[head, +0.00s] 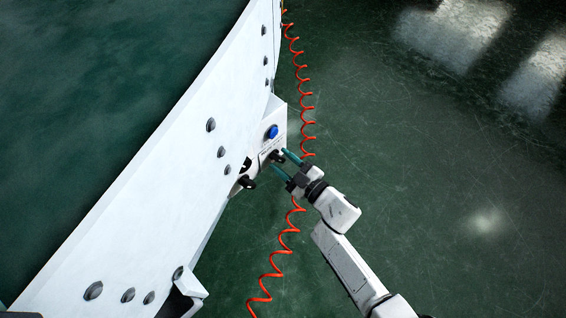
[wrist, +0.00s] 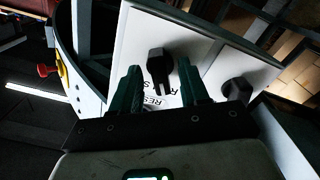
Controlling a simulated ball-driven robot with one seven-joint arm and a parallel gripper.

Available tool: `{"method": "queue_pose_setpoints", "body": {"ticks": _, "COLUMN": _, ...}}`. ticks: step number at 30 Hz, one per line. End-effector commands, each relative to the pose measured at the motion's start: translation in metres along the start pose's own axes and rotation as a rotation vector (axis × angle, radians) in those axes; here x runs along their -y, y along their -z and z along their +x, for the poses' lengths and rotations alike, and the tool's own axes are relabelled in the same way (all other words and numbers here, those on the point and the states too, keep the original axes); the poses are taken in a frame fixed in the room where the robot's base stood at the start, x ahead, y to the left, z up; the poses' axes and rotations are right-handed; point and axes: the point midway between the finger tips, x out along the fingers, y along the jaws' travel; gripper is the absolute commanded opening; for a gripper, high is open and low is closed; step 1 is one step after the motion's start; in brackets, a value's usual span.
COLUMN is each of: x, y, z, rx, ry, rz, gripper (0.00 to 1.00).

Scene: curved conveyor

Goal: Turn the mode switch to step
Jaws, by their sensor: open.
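A black selector knob (wrist: 157,66) stands on a white panel (wrist: 130,43) in the wrist view. In the head view the knob (head: 276,156) is on the white control box (head: 266,147) at the conveyor's side. My gripper (head: 280,159) is open, its teal fingers reaching toward the box. In the wrist view my gripper (wrist: 160,73) has one finger on each side of the knob. I cannot tell whether they touch it. Which way the knob points is unclear.
A second black knob (wrist: 238,90) is on the panel to the right. A blue button (head: 272,131) is higher on the box. A red button (wrist: 47,70) on yellow is at left. A coiled red hose (head: 290,232) runs behind my gripper. Floor at right is clear.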

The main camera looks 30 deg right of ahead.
Motion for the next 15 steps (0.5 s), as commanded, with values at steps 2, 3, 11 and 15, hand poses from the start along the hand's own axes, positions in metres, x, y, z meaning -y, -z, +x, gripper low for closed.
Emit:
{"method": "queue_pose_setpoints", "body": {"ticks": 2, "x": 0.0003, "y": -0.0002, "z": 0.0027, "rx": 0.000, "ry": 0.000, "rz": 0.000, "gripper": 0.45}}
{"method": "queue_pose_setpoints", "body": {"ticks": 3, "x": 0.0003, "y": -0.0001, "z": 0.0032, "rx": 0.001, "ry": 0.000, "rz": 0.000, "gripper": 0.45}}
{"method": "queue_pose_setpoints", "body": {"ticks": 11, "x": 0.0002, "y": 0.0001, "z": 0.0032, "rx": 0.001, "ry": 0.001, "rz": 0.000, "gripper": 0.41}}
{"method": "queue_pose_setpoints", "body": {"ticks": 15, "x": 0.0001, "y": 0.0001, "z": 0.0031, "rx": 0.001, "ry": 0.000, "rz": 0.000, "gripper": 0.27}}
